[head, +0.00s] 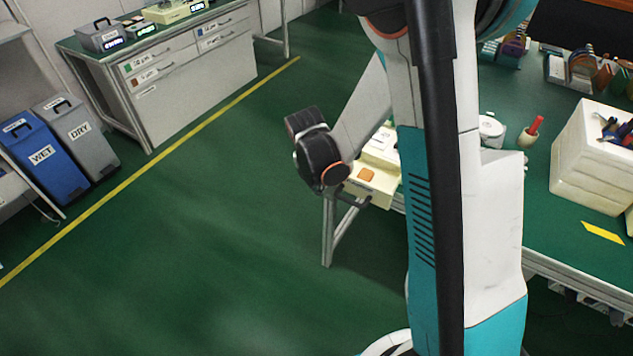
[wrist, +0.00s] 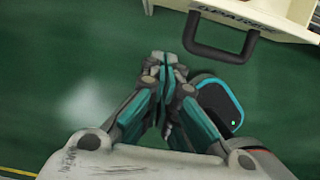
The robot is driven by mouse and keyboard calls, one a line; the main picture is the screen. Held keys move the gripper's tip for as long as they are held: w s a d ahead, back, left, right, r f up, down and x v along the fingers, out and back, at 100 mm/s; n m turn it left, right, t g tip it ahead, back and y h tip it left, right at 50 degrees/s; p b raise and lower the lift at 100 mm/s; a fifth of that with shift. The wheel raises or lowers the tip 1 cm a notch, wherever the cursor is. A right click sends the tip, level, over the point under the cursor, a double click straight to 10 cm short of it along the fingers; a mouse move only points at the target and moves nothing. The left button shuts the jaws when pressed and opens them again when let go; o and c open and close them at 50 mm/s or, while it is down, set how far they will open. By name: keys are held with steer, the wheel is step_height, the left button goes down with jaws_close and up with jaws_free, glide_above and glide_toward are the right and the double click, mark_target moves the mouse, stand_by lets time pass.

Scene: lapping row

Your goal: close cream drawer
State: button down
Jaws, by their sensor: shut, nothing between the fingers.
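The cream drawer (head: 381,192) is at the left end of the green bench in the head view, partly hidden by my arm. It juts out from the bench, and an orange piece (head: 366,174) shows in or on it. Its dark handle (wrist: 222,52) and labelled cream front (wrist: 270,12) show at the top of the wrist view. My gripper (wrist: 164,62) is shut and empty, its fingertips just left of the handle and apart from it in the picture. In the head view the fingers are hidden behind my wrist.
The bench top (head: 540,180) carries a white bin (head: 590,165) of tools and a red-handled item (head: 533,130). A bench leg (head: 328,235) stands below the drawer. The floor to the left is clear, up to the blue WET bin (head: 45,155) and grey DRY bin (head: 80,135).

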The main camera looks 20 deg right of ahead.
steer(key=w+d+f+b, duration=0.2)
steer(key=w+d+f, duration=0.1)
steer(key=d, duration=0.1)
steer(key=shift+f, duration=0.35)
steer(key=w+d, duration=0.2)
steer(key=d, duration=0.1)
steer(key=w+d, duration=0.2)
steer(key=d, duration=0.1)
steer(key=w+d, duration=0.3)
steer(key=shift+w, duration=0.1)
